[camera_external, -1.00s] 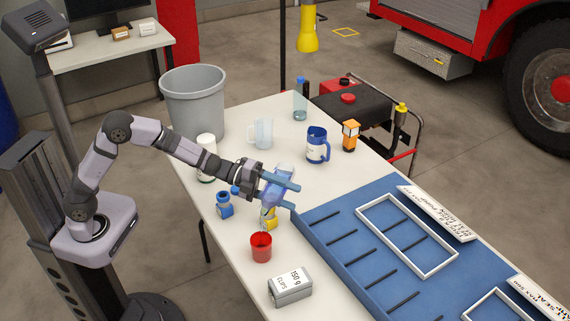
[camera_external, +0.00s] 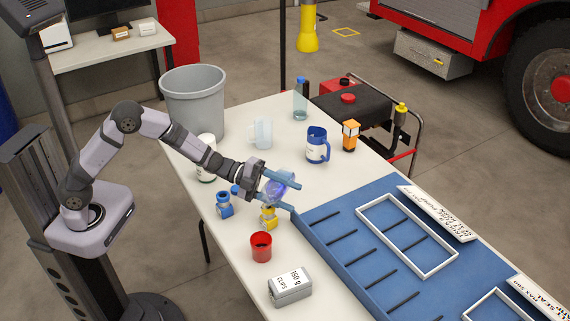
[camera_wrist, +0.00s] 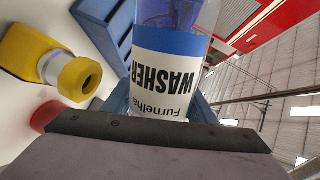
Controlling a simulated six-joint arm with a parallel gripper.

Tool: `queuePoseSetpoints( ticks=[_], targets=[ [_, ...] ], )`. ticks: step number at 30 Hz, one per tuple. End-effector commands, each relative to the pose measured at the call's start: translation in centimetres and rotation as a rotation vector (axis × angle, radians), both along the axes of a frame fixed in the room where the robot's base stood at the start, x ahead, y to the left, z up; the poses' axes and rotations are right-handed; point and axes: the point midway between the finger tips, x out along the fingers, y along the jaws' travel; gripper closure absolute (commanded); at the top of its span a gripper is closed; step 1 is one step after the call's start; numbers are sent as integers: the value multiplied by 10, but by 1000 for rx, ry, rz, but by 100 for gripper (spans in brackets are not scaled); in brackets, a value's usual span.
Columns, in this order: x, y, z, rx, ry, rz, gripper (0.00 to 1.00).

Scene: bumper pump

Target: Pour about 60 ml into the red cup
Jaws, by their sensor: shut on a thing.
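My gripper (camera_external: 288,195) is shut on a clear bottle (camera_external: 277,187) of blue-violet liquid. In the wrist view the washer bottle (camera_wrist: 172,75) fills the middle between the fingers, and its white and blue label reads upside down. The red cup (camera_external: 261,249) stands upright on the white table, below the bottle and nearer the camera. A bit of the red cup (camera_wrist: 44,116) shows at the left of the wrist view. I see no stream between bottle and cup, and the liquid level in the cup cannot be made out.
A blue jug (camera_external: 317,147) and clear jug (camera_external: 261,134) stand farther back. A blue tray (camera_external: 340,262) lies right.

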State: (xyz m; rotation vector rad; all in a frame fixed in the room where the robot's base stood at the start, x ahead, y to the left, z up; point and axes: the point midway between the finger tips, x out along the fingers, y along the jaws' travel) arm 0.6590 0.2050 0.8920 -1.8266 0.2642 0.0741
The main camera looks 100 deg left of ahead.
Motion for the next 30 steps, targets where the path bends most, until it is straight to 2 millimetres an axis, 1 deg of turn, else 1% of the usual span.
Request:
queuePoseSetpoints(
  ticks=[1,10,30],
  targets=[
    [0,1,4,-13,0,0,80],
    [0,-2,6,-119,9,-1,80],
    [0,-3,5,-125,9,-1,80]
  ],
)
